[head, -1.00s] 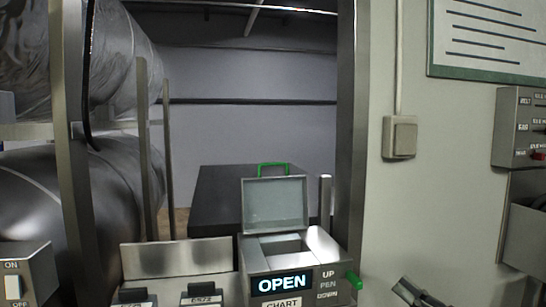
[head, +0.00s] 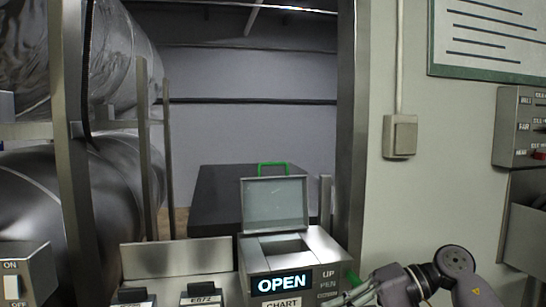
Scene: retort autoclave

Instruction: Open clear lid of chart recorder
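The chart recorder (head: 318,245) is a metal box at the lower middle of the head view. Its clear lid (head: 275,204) stands upright at the back edge, with a green handle (head: 273,165) on its top. The top opening is uncovered and the lit display (head: 282,283) reads OPEN. A green pen lever (head: 354,280) sits on the recorder's right side, partly hidden by my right gripper (head: 345,298). That gripper is low at the right, beside the box and close to the lever; its fingertips are too unclear to judge. My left gripper is not in view.
Labelled switch boxes (head: 203,294) stand left of the recorder, and an ON/OFF switch (head: 12,287) is at the far left. A metal post (head: 350,130) rises behind. A control box (head: 520,125) hangs on the right wall. The space above the recorder is clear.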

